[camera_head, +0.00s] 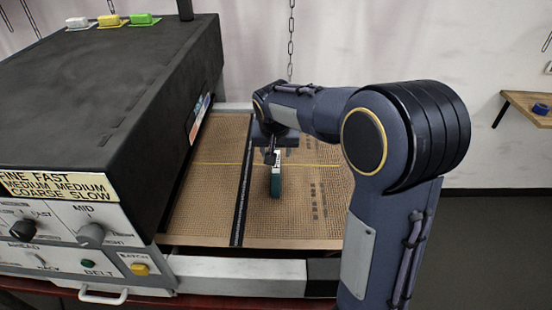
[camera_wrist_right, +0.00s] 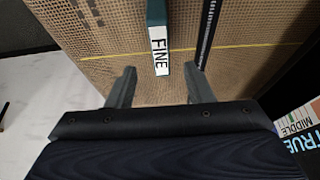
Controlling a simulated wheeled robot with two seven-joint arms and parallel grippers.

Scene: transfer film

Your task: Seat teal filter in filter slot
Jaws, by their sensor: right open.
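The teal filter (camera_head: 276,181) is on the tan mesh belt, pointing away from the machine's front. In the right wrist view the teal filter (camera_wrist_right: 156,14) has a white end label reading FINE and lies ahead of my open fingers. My right gripper (camera_head: 273,156) is at the filter's far end in the head view. In the right wrist view my right gripper (camera_wrist_right: 161,70) is open, with one finger each side of the label end. I see no contact; the height gap is unclear. I cannot make out the filter slot. My left gripper is out of view.
The big dark machine (camera_head: 110,75) stands at the left, with a knob panel (camera_head: 70,235) and white, yellow and green blocks on top. The mesh belt (camera_head: 215,185) carries a dark strip (camera_head: 243,180) left of the filter. A wooden shelf (camera_head: 525,105) is far right.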

